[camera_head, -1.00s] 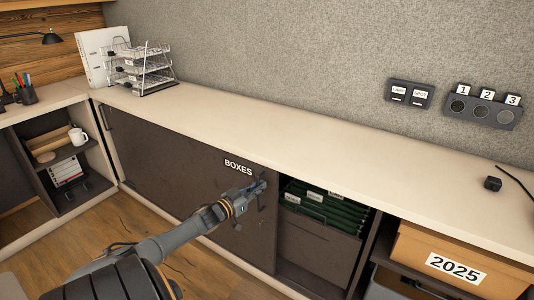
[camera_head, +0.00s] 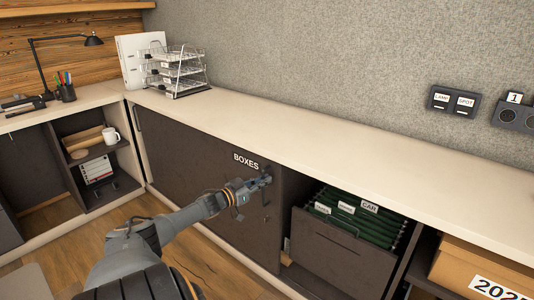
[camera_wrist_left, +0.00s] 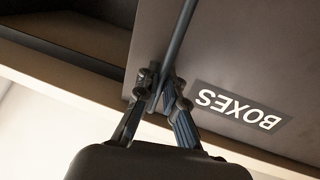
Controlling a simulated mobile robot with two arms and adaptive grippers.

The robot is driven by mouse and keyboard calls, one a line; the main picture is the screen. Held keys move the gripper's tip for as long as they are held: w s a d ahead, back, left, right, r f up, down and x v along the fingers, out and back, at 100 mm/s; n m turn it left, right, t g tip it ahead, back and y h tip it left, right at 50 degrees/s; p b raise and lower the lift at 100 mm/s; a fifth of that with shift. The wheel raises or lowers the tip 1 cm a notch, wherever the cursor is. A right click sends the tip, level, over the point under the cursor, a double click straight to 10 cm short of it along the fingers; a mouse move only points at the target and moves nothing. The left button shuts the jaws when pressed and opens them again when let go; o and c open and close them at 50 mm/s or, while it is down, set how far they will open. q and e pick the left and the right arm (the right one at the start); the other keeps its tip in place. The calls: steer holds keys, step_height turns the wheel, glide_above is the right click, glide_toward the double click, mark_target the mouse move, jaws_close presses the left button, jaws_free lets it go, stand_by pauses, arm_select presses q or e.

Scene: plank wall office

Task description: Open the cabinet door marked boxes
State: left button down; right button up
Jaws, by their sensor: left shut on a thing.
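The cabinet door (camera_head: 200,165) is dark grey and carries a white BOXES label (camera_head: 246,160) near its top right corner. It looks closed in the head view; I cannot make out a gap at its edge. My left gripper (camera_head: 265,180) is at the door's upper right, just right of the label. In the left wrist view, my left gripper (camera_wrist_left: 157,98) is shut on the dark bar handle (camera_wrist_left: 180,35), and the label (camera_wrist_left: 238,108) appears upside down beside it. The fingers hide part of the handle. My right gripper is not in view.
Right of the door, a drawer (camera_head: 335,262) holds green hanging files. A cardboard box (camera_head: 480,268) stands further right. The pale countertop (camera_head: 330,160) runs above, with a wire tray rack (camera_head: 178,72) at its left end. Open shelves with a white mug (camera_head: 111,135) are at left.

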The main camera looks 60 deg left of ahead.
arm_select(q)
steer(key=shift+s+f, duration=0.15)
steer(key=shift+f, duration=0.15)
steer(key=c, duration=1.8)
jaws_free()
steer(key=shift+o, duration=0.2)
steer(key=shift+a+r, duration=0.1)
steer(key=shift+r, duration=0.05)
steer(key=s+d, duration=0.1)
steer(key=s, duration=1.1)
